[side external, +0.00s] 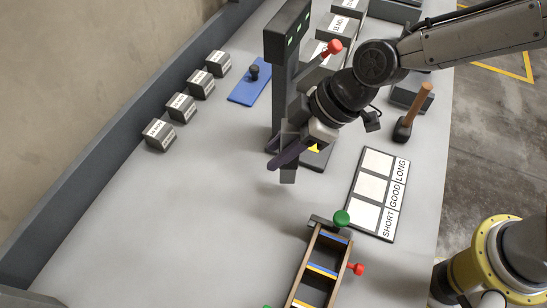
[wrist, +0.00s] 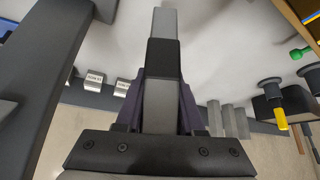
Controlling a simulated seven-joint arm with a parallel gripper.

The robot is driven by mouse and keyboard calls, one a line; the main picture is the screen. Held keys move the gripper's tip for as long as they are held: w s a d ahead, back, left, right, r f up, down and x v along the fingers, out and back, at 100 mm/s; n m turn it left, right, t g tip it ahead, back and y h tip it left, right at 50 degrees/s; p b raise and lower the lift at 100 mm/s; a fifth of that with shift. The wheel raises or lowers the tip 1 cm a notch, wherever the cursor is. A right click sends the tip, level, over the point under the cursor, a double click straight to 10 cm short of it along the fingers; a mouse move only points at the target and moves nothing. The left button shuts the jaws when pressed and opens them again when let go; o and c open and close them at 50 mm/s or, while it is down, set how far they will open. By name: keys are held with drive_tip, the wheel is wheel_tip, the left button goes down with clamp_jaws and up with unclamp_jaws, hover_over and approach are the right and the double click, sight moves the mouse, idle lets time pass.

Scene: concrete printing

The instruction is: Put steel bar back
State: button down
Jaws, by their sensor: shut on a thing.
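My gripper (side external: 287,153) is shut on the steel bar (side external: 288,176) and holds it above the grey table, just in front of the dark upright post. The bar's lower end shows below the dark fingers. In the wrist view, the bar (wrist: 165,22) runs up between the two purple fingers of my gripper (wrist: 160,100), with a dark band across it. Whether the bar touches anything is hard to tell.
The dark post (side external: 281,75) with green lights stands close behind my gripper. A SHORT/GOOD/LONG board (side external: 375,190), a mallet (side external: 413,112) and a wooden mould (side external: 320,268) lie right and front. Labelled blocks (side external: 158,134) line the left. The left-front table is clear.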

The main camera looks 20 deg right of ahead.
drive_tip(key=shift+w+a+f, duration=0.15)
drive_tip(key=shift+f, duration=0.55)
drive_tip(key=shift+w+a+f, duration=0.15)
drive_tip(key=shift+f, duration=0.5)
drive_tip(key=shift+w+a+f, duration=0.15)
drive_tip(key=shift+f, duration=0.55)
drive_tip(key=shift+f, duration=0.1)
drive_tip(key=c, duration=0.5)
unclamp_jaws()
drive_tip(key=shift+s+f, duration=0.1)
drive_tip(key=shift+f, duration=0.05)
